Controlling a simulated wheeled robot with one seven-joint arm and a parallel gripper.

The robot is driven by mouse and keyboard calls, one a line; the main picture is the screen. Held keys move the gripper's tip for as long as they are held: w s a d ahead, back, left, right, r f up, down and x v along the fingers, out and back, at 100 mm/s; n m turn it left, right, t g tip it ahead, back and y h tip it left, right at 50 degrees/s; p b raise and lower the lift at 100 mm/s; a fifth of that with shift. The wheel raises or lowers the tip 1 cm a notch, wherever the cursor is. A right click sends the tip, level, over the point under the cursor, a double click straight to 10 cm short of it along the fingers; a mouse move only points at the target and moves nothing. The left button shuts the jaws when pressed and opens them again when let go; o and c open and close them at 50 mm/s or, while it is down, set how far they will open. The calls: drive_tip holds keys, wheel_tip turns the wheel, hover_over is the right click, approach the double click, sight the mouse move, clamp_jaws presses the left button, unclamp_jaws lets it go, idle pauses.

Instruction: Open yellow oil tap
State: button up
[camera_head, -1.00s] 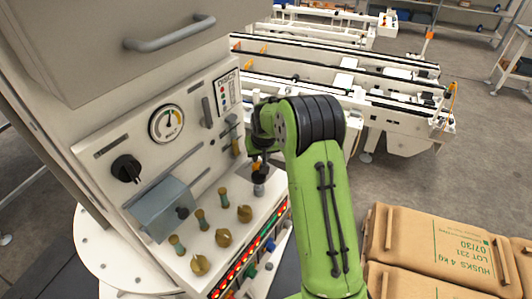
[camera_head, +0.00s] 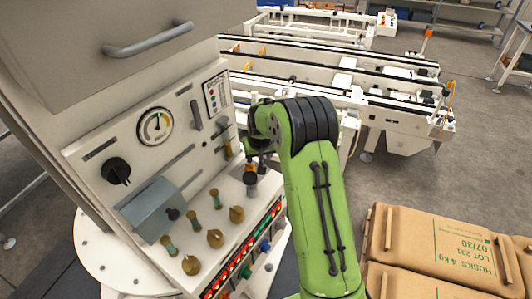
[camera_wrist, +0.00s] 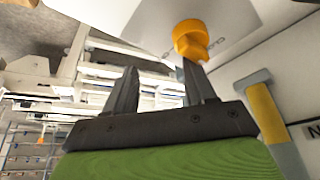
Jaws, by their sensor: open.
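The yellow oil tap, an orange-yellow ring with a short stub (camera_wrist: 190,40), is at the top of the wrist view against a pale surface. My gripper (camera_wrist: 158,88) is open there, with two dark tapered fingers apart and nothing between them. The right finger's tip is just below the tap and overlaps it in the picture; I cannot tell whether they touch. In the head view a small orange part (camera_head: 251,165) shows above a dark grey cylinder (camera_head: 250,181) at the panel's right end. My green arm hides most of the gripper there.
The panel carries a gauge (camera_head: 155,125), a black knob (camera_head: 116,170), a grey-blue box (camera_head: 152,208) and several brass handles (camera_head: 215,238). A yellow-gripped lever (camera_wrist: 267,115) stands right of my gripper. Brown sacks (camera_head: 440,245) are stacked at right; conveyors (camera_head: 350,90) lie behind.

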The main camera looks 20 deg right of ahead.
drive_tip(key=shift+w, duration=0.2)
drive_tip(key=shift+s+a+f, duration=0.1)
drive_tip(key=shift+a, duration=0.2)
